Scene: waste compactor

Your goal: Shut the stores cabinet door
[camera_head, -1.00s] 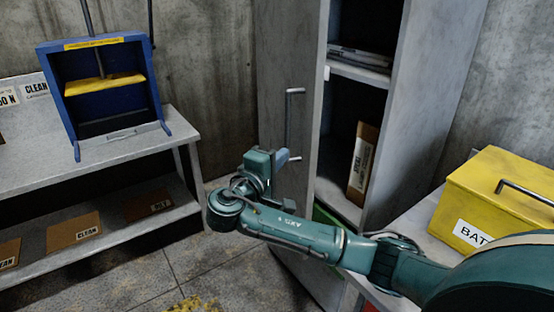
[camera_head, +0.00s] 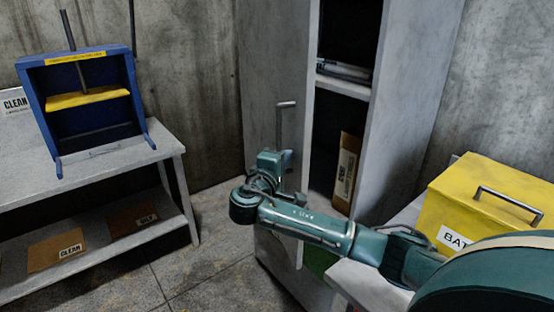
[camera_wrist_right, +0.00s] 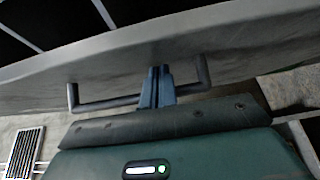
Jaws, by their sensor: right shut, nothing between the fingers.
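The stores cabinet door (camera_head: 262,70) is grey and stands open at the left of the cabinet (camera_head: 415,80); shelves show through the gap. Its bar handle (camera_head: 280,125) faces me. My right gripper (camera_head: 286,157) is at the lower part of the handle. In the right wrist view, the shut blue fingers (camera_wrist_right: 157,85) cross the middle of the handle bar (camera_wrist_right: 108,102), tips close to the door face (camera_wrist_right: 130,62). Nothing shows between them. I cannot tell if they touch the door. My left gripper is not in view.
A cardboard box (camera_head: 346,170) stands on a cabinet shelf, with flat items (camera_head: 343,70) above. A yellow battery box (camera_head: 485,205) sits on a surface at right. A blue press (camera_head: 90,100) stands on a bench (camera_head: 25,190) at left. Floor between bench and cabinet is clear.

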